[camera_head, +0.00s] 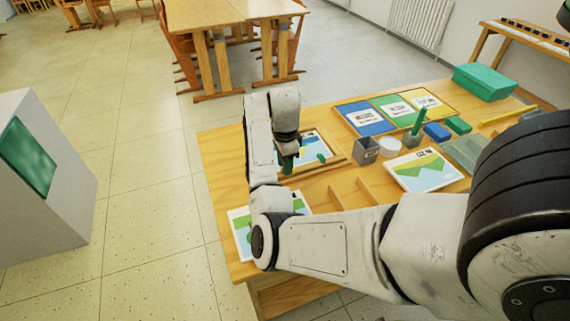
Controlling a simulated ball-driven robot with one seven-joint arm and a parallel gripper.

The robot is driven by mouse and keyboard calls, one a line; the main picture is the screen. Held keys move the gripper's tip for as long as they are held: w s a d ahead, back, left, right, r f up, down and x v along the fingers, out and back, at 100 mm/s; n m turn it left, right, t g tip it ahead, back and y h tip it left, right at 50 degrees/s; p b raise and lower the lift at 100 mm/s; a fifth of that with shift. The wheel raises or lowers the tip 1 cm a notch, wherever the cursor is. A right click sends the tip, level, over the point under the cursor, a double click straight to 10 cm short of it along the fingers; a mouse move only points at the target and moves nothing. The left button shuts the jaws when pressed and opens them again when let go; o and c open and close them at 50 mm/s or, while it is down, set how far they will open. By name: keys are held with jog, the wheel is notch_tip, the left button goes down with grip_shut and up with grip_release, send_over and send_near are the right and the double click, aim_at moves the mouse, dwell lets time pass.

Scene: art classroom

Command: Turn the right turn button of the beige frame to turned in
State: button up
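A beige wooden frame (340,152) with a picture (313,145) in it lies on the wooden table, partly behind my wrist. A small green piece (321,158) shows on the picture's right part; I cannot tell whether it is a turn button or part of the print. My gripper (287,166) points down over the frame's near left part. A dark green shape shows at its tip. The fingers are too small and hidden to tell whether they are open or touch anything. The turn buttons cannot be made out clearly.
Another wooden frame or divider (372,192) lies nearer. A tray of cards (397,127) lies behind.

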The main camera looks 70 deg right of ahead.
jog(key=shift+f, duration=0.25)
grip_shut()
dwell(0.3)
